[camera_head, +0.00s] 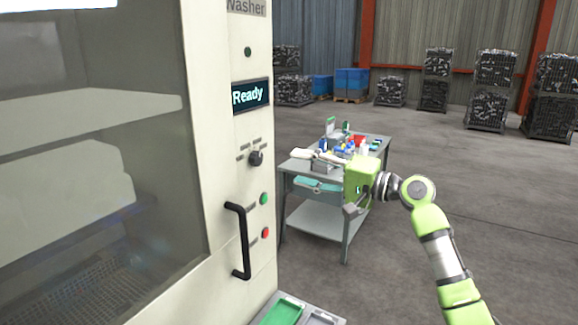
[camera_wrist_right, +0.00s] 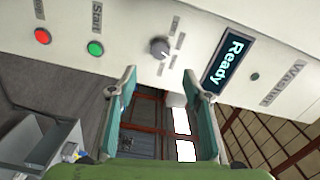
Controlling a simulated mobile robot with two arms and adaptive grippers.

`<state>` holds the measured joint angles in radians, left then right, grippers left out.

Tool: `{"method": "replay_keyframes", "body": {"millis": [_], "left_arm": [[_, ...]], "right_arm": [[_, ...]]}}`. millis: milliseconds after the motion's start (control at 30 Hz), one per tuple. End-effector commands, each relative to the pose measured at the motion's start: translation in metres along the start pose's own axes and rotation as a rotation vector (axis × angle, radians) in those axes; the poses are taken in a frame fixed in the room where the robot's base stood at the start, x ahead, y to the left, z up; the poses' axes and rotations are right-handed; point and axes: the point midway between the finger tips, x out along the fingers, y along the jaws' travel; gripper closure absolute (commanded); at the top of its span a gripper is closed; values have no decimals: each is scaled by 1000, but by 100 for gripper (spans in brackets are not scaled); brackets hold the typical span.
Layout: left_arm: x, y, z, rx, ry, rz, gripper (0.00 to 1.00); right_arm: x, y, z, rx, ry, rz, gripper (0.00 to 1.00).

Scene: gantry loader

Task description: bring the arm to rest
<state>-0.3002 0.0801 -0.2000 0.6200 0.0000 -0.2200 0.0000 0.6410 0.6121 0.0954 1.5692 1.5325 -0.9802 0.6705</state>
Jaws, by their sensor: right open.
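My right arm comes in from the lower right in the head view, green with grey joints. Its gripper (camera_head: 352,209) points left toward the washer front and hangs in front of the table. In the right wrist view the two fingers of the right gripper (camera_wrist_right: 168,88) stand wide apart with nothing between them. The washer (camera_wrist_right: 135,35) panel lies beyond the fingertips, apart from them as far as I can tell. My left gripper is not in view.
The washer front (camera_head: 222,170) fills the left, with a black door handle (camera_head: 240,241), knob (camera_head: 256,158), green and red buttons and a "Ready" display (camera_head: 251,95). A grey table (camera_head: 330,219) with bottles stands behind my gripper. A green tray (camera_head: 284,312) lies low. Open floor is to the right.

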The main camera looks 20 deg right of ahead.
Motion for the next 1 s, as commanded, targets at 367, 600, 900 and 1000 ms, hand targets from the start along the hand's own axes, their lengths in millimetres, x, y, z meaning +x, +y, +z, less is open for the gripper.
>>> {"method": "replay_keyframes", "body": {"millis": [367,600,900,1000], "left_arm": [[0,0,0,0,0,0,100],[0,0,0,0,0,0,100],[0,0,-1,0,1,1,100],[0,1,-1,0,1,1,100]], "right_arm": [[-7,0,0,-1,0,0,55],[-6,2,1,-2,-1,3,55],[5,114,84,-166,-102,236,55],[-2,174,133,-271,-170,364,55]]}}
